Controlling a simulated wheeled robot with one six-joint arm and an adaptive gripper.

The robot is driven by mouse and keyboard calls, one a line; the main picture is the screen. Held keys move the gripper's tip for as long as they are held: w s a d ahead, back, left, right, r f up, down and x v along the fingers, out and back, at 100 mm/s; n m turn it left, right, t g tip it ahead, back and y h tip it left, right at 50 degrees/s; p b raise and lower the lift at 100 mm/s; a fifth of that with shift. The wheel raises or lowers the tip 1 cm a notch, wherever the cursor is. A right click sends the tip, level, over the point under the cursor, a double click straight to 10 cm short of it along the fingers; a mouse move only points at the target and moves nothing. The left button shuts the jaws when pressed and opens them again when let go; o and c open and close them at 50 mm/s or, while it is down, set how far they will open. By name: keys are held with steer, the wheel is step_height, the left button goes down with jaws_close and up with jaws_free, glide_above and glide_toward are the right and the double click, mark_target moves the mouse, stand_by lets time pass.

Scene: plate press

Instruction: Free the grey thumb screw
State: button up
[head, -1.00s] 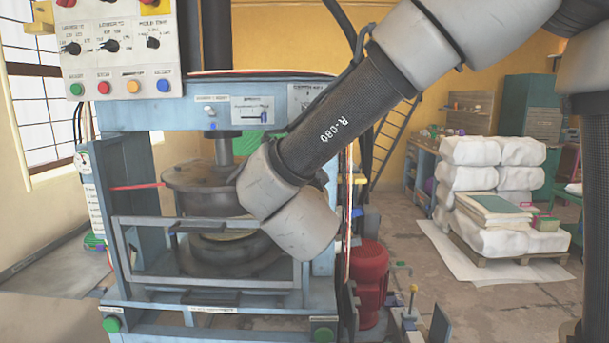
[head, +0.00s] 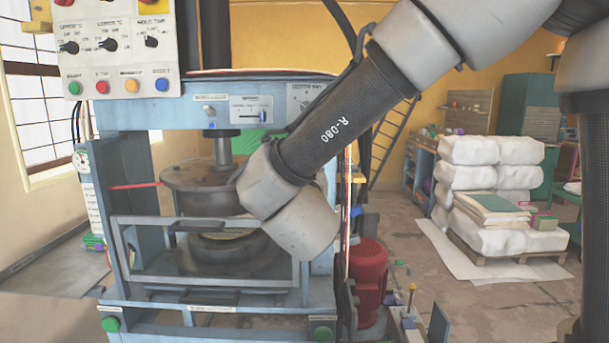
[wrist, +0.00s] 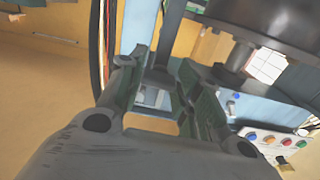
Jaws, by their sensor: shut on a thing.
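My gripper (wrist: 163,72) shows in the wrist view, its two dark green-grey fingers closed on a small grey piece (wrist: 160,76) between the tips. I take this piece for the grey thumb screw, but its shape is partly hidden by the fingers. In the head view my own arm covers the gripper and whatever it holds, at the right side of the blue press (head: 150,88). I cannot tell how far the screw is turned.
The control box (head: 115,45) hangs at upper left of the press. The round dark upper platen (head: 195,190) sits behind a grey guard frame (head: 130,280). A red motor (head: 368,285) stands at lower right. White sacks (head: 485,182) on a pallet stand farther right.

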steer(key=shift+f+n, duration=0.15)
steer(key=shift+n, duration=0.15)
steer(key=o, duration=1)
steer(key=shift+s, duration=0.1)
steer(key=s, duration=1.2)
steer(key=shift+a, duration=0.2)
